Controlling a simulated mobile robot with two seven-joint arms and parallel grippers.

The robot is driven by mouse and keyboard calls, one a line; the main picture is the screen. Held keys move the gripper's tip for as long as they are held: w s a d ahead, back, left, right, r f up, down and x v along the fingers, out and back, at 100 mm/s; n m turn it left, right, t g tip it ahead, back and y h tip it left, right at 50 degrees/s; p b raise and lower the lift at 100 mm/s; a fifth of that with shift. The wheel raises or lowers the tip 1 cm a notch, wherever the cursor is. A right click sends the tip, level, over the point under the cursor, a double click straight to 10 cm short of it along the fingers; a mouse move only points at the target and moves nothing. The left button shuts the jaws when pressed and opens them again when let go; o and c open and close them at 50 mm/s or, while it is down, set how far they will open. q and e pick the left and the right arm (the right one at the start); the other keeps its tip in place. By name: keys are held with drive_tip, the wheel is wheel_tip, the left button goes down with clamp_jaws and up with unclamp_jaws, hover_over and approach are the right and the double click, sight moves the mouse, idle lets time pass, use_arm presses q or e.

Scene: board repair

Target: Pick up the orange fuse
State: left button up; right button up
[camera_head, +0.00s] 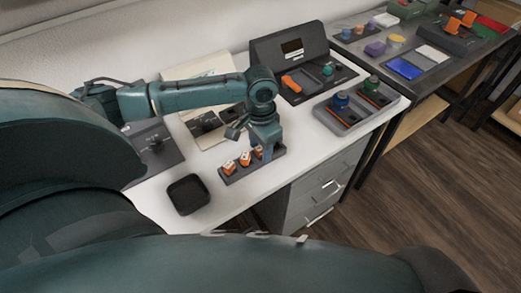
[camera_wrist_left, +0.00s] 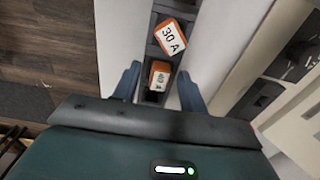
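Several orange fuses with white label faces stand in a dark narrow rack (camera_head: 254,168) near the table's front edge. In the wrist view a fuse marked 40 A (camera_wrist_left: 159,76) sits between the finger tips, and a fuse marked 30 A (camera_wrist_left: 171,37) sits turned in its slot just beyond. My right gripper is not in view.
A black square tray (camera_head: 188,194) lies left of the rack. A grey tray with blue and green round parts (camera_head: 347,121) lies to the right. A dark device (camera_head: 290,48) stands behind. White table (camera_head: 225,205) is clear around the black tray.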

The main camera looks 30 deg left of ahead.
sight(260, 147)
use_arm(q)
clamp_jaws()
idle(0.3)
wheel_tip(260, 147, up, 10)
drive_tip(key=p, duration=0.1)
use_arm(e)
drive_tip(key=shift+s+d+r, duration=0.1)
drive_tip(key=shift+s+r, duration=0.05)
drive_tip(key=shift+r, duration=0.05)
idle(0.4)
